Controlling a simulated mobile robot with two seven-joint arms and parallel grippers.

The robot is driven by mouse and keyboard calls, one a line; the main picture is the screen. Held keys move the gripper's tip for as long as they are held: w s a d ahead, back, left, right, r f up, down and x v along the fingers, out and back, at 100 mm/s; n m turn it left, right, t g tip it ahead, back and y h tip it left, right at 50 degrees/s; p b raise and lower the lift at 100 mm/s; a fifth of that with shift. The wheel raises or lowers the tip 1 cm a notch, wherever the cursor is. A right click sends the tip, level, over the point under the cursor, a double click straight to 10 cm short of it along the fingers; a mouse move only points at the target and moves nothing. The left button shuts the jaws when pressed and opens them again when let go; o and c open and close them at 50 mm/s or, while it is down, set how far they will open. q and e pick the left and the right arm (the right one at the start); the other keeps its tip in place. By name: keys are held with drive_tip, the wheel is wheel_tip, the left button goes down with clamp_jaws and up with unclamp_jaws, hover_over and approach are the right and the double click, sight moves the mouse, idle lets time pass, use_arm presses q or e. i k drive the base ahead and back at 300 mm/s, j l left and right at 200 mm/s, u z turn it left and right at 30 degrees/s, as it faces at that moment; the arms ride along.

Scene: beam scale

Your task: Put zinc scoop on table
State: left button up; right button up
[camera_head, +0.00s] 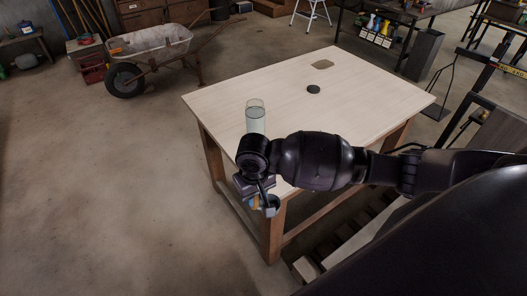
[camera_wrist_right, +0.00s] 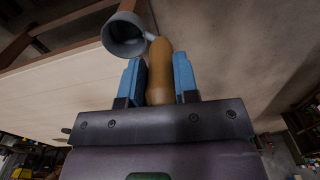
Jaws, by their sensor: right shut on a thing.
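The zinc scoop (camera_wrist_right: 124,36) has a round grey cup and a tan handle (camera_wrist_right: 160,66). In the right wrist view, my right gripper (camera_wrist_right: 158,78) is shut on the handle between its blue fingers. In the head view, the scoop (camera_head: 272,205) shows small and partly hidden at the near corner of the table, below the level of my wrist. The table (camera_head: 375,105) has a pale wooden top, which also fills the left of the wrist view (camera_wrist_right: 55,98). My left gripper is out of view.
A clear glass cylinder (camera_head: 255,118) stands on the table just behind my right wrist. A small dark disc (camera_head: 313,89) and a flat brownish patch (camera_head: 323,64) are farther back. The left and right parts of the tabletop look clear. A wheelbarrow (camera_head: 150,42) stands on the floor beyond.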

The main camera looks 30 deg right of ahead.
sight(305, 94)
drive_tip(key=i+j+u, duration=0.3)
drive_tip(key=i+j, duration=0.65)
drive_tip(key=i+z, duration=0.1)
drive_tip(key=i, duration=0.7)
drive_tip(key=i+j, duration=0.1)
drive_tip(key=i, duration=0.65)
drive_tip(key=i+j+z, duration=0.15)
drive_tip(key=i, duration=0.65)
drive_tip(key=i+j+z, duration=0.1)
drive_tip(key=i+z, duration=0.25)
drive_tip(key=i, duration=0.75)
drive_tip(key=i+z, duration=0.35)
drive_tip(key=i+j+z, duration=0.15)
drive_tip(key=i+z, duration=0.2)
drive_tip(key=i, duration=0.2)
drive_tip(key=i+z, duration=0.2)
drive_tip(key=z, duration=0.15)
drive_tip(key=i+z, duration=0.5)
drive_tip(key=z, duration=0.2)
drive_tip(key=i+z, duration=0.2)
drive_tip(key=z, duration=0.15)
drive_tip(key=i+z, duration=0.2)
drive_tip(key=z, duration=0.15)
drive_tip(key=i+z, duration=0.15)
drive_tip(key=z, duration=0.2)
drive_tip(key=j, duration=0.05)
